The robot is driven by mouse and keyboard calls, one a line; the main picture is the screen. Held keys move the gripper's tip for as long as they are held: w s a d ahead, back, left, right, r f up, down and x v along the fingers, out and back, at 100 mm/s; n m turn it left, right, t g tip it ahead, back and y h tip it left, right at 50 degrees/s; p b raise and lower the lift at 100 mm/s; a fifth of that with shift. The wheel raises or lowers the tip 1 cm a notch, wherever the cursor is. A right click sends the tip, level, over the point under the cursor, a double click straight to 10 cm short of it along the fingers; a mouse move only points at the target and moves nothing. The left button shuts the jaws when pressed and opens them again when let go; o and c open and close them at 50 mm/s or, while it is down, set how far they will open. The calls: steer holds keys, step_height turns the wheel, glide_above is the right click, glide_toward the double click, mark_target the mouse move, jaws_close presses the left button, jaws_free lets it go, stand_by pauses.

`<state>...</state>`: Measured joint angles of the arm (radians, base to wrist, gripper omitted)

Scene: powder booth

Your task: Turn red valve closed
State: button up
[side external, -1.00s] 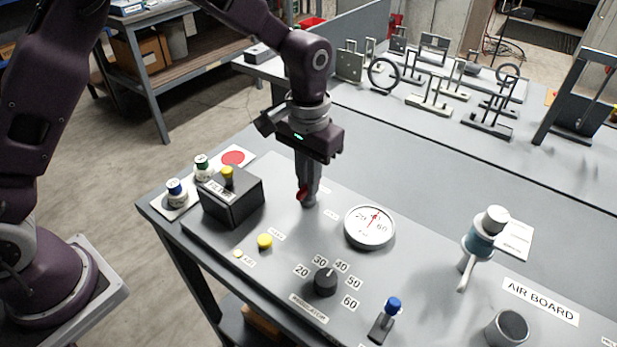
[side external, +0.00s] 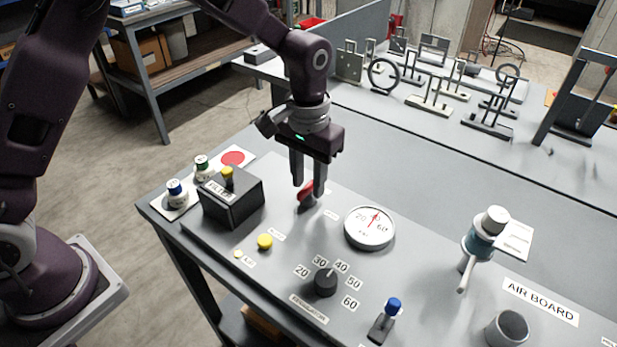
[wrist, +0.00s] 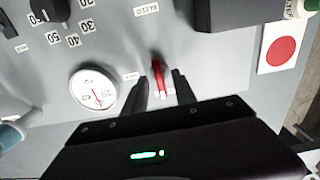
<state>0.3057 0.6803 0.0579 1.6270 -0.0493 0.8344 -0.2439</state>
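The red valve (side external: 305,194) has a short red lever on the grey panel, just left of the round gauge. In the wrist view the red lever (wrist: 159,76) points nearly straight up and down the picture. My gripper (side external: 309,189) is over the valve, pointing down, with its two fingers spread. In the wrist view the open fingers (wrist: 160,80) lie on either side of the lever, with gaps and no visible contact. The valve's base is partly hidden behind a finger in the side view, and small labels near it are partly covered.
The gauge (side external: 369,227) is close on the valve's right. A black box (side external: 232,198) with a yellow knob stands to the left. A black regulator knob (side external: 325,281) and a yellow button (side external: 264,241) are nearer the front. A blue-topped lever (side external: 388,315) stands front right.

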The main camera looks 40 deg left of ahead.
mark_target(308, 184)
step_height(308, 184, up, 7)
steer(key=shift+r, duration=0.1)
stand_by(0.3)
steer(key=s+a+r+t, duration=0.3)
steer(key=s+a+r, duration=0.5)
steer(key=s+r, duration=0.45)
steer(key=s+a+f+t, duration=0.2)
steer(key=s+a, duration=0.1)
steer(key=s, duration=1)
steer(key=shift+s+a+f+t, duration=0.15)
steer(key=shift+s+a+t, duration=0.05)
steer(key=shift+t, duration=0.1)
